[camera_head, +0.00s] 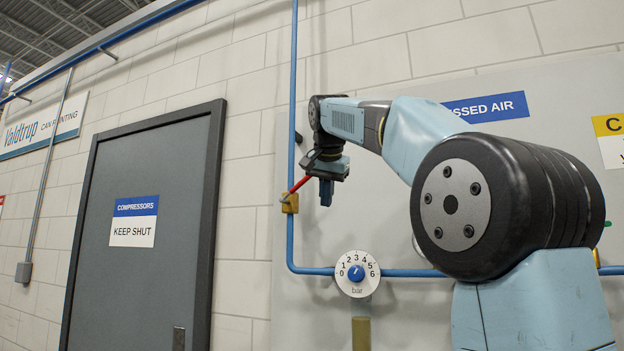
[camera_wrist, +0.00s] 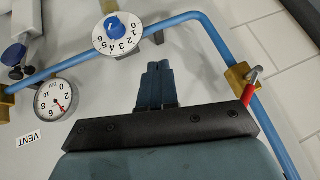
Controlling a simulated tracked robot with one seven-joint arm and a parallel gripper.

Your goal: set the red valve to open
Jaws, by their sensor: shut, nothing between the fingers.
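The red valve has a brass body (camera_head: 290,203) on the vertical blue pipe and a red lever (camera_head: 299,185). The lever slants up and right from the body, at an angle to the pipe, towards my gripper. In the wrist view the brass body (camera_wrist: 237,76) is at the right; the red lever (camera_wrist: 248,94) runs down beside it, its lower end hidden behind my gripper's black crossbar. My gripper (camera_head: 326,196) is shut and empty, pointing down, just right of the valve. Its fingertips (camera_wrist: 158,66) are clear of the brass body; whether its housing touches the lever I cannot tell.
A blue-knobbed regulator dial (camera_head: 357,273) sits on the horizontal pipe below; it also shows in the wrist view (camera_wrist: 117,33). A round gauge (camera_wrist: 56,98) is mounted near a VENT label (camera_wrist: 28,139). A grey door (camera_head: 145,230) stands left. Bare panel lies around my fingertips.

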